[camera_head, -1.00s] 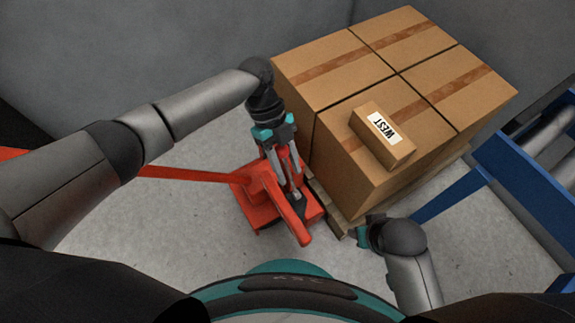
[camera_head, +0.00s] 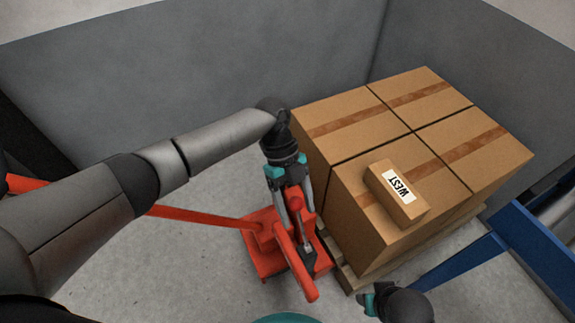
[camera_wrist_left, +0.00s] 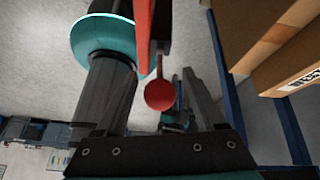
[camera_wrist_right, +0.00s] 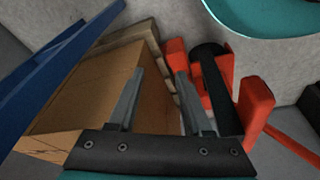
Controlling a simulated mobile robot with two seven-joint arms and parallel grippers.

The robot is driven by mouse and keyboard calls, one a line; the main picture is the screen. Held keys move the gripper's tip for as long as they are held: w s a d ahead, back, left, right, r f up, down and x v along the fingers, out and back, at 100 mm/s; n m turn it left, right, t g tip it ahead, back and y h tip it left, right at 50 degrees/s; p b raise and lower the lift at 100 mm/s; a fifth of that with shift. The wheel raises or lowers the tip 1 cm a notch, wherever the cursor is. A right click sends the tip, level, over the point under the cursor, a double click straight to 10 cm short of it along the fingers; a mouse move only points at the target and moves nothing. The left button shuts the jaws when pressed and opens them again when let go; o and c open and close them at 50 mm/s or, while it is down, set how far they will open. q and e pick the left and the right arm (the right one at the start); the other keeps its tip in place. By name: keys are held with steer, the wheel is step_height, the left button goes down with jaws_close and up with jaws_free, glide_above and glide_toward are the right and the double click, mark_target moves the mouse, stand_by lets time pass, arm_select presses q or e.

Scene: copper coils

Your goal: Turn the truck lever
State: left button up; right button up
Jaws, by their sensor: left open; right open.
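The red pallet truck (camera_head: 262,245) stands on the floor, left of the pallet. Its lever's round red knob (camera_head: 296,203) is in the head view, at my left gripper (camera_head: 294,208). In the left wrist view the red knob (camera_wrist_left: 159,95) shows on a thin stem between the open fingers, with no clear grip on it. My right gripper (camera_head: 368,300) is low in the head view, near the pallet's front corner, open and empty. In the right wrist view its fingers (camera_wrist_right: 158,95) point toward the boxes, and red truck parts (camera_wrist_right: 258,105) are at the right.
Large cardboard boxes (camera_head: 410,150) stand on a wooden pallet (camera_head: 350,278), with a small box marked WEST (camera_head: 397,195) on top. A blue frame (camera_head: 530,235) is at the right. Grey walls (camera_head: 200,70) close the back.

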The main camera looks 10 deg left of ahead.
arm_select(q)
steer(key=p+v, duration=0.3)
steer(key=v, duration=0.9)
arm_select(e)
steer(key=s+d+f, duration=0.1)
steer(key=s+f, duration=0.2)
steer(key=f, duration=0.3)
steer(key=shift+d+g, duration=0.3)
steer(key=shift+s, duration=0.1)
